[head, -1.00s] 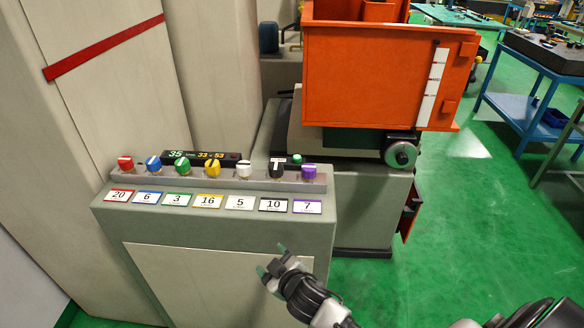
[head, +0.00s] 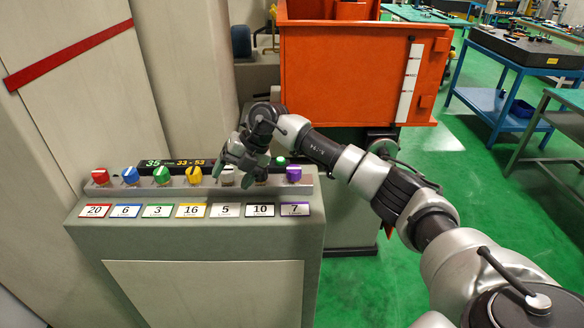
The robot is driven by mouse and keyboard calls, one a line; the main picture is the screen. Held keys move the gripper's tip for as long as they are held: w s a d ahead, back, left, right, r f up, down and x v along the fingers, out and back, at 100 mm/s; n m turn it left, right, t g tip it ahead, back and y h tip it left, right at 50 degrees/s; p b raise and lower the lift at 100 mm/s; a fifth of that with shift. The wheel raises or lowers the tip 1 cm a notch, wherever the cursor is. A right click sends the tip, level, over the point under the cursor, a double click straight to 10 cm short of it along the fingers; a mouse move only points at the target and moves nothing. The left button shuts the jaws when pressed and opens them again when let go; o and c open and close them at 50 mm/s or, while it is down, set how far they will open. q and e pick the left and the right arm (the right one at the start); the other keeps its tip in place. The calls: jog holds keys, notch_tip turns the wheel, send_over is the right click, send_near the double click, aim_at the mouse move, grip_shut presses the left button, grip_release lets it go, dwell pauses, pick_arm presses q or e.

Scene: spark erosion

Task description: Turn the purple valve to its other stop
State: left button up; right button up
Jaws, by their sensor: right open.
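The purple valve (head: 293,174) is the rightmost knob in a row on the grey console (head: 310,240), above the label reading 7 (head: 295,210). A pale mark shows on its top. My right gripper (head: 232,182) is open, fingers pointing down, over the white knob (head: 226,176) and the black knob beside it. It is left of the purple valve and apart from it. The gripper partly hides the white knob and most of the black one. Whether its fingers touch either knob I cannot tell. My left gripper is not in view.
Red (head: 100,176), blue (head: 130,175), green (head: 161,175) and yellow (head: 194,175) knobs continue the row leftward. A small display (head: 165,163) stands behind them. A small green button (head: 281,161) sits behind the purple valve. An orange tank (head: 350,70) stands behind the console.

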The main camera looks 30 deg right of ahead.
aim_at(294, 169)
jog(key=s+d+r+m+g+h, duration=0.1)
jog(key=d+r+m+h, duration=0.2)
jog(key=d, duration=0.5)
jog(key=s+d+r+m+g+h, duration=0.1)
jog(key=d+r+h, duration=0.3)
jog(key=d, duration=0.4)
jog(key=f+p, duration=0.1)
jog(key=f, duration=0.4)
jog(key=f+p, duration=0.1)
jog(key=f, duration=0.4)
jog(key=shift+w+f, duration=0.2)
jog(key=shift+f, duration=0.1)
jog(key=shift+n, duration=0.3)
jog(key=c, duration=0.9)
